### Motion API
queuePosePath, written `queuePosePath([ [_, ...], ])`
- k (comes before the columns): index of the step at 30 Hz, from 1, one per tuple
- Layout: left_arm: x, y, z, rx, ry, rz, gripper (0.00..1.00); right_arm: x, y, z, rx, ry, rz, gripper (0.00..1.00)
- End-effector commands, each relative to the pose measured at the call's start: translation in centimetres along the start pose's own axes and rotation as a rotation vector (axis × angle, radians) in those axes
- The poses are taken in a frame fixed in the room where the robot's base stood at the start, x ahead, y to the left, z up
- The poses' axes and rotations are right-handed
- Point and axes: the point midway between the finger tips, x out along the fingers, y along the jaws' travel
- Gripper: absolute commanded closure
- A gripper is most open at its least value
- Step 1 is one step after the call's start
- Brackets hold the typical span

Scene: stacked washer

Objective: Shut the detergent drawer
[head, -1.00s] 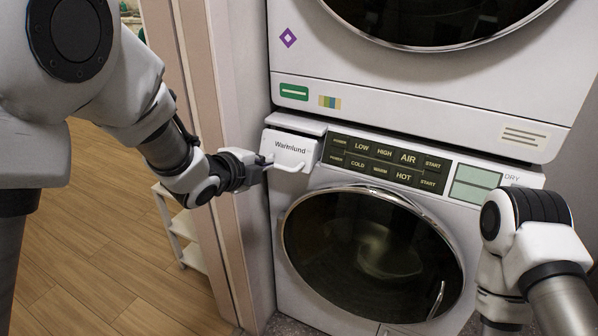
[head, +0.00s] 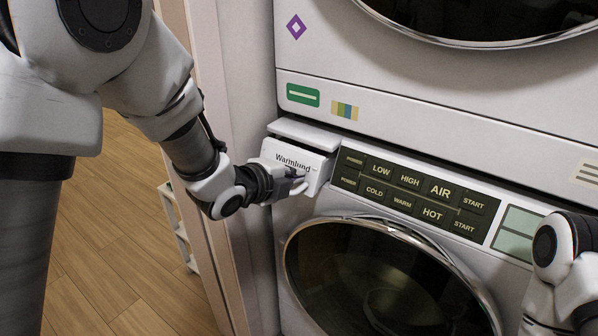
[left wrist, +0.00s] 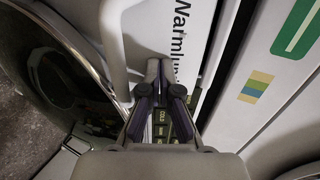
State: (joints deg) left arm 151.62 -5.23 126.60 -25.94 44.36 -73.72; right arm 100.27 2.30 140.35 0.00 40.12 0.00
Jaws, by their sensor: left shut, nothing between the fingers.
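The detergent drawer (head: 284,150), a white front marked "Warmlund", is at the upper left of the lower machine, beside the control panel. It stands out from the machine's face, with its side showing. My left gripper (head: 297,181) is shut and empty at the lower part of the drawer front, by its white handle. In the left wrist view the closed fingertips (left wrist: 158,66) lie over the drawer front (left wrist: 194,22), next to the lettering; whether they touch it I cannot tell. The handle (left wrist: 112,40) is left of the fingers. My right gripper is not visible.
The control panel (head: 415,195) is right of the drawer and the round glass door (head: 385,280) is below it. The upper machine (head: 420,105) overhangs closely. A wall edge (head: 208,120) stands left of the machines. My right arm is at the lower right.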

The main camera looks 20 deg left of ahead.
Motion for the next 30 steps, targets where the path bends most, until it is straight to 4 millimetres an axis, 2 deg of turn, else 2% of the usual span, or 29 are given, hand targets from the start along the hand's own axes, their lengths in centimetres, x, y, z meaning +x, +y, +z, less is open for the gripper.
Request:
queuePosePath([
  [11, 0.0, 0.1, 0.0, 0.001, 0.0, 0.001, 1.0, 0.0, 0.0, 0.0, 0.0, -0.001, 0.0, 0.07],
  [14, 0.9, -0.3, 0.0, 0.002, 0.0, 0.001, 1.0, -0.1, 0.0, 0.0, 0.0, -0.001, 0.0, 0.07],
  [21, 5.0, -2.1, 0.0, 0.003, 0.001, 0.001, 1.0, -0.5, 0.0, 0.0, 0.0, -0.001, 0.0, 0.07],
  [24, 5.7, -2.4, 0.0, 0.001, 0.0, 0.001, 1.0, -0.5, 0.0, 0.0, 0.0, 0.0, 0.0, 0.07],
  [30, 5.7, -2.4, 0.0, 0.0, 0.0, 0.001, 1.0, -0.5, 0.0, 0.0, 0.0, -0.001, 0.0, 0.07],
])
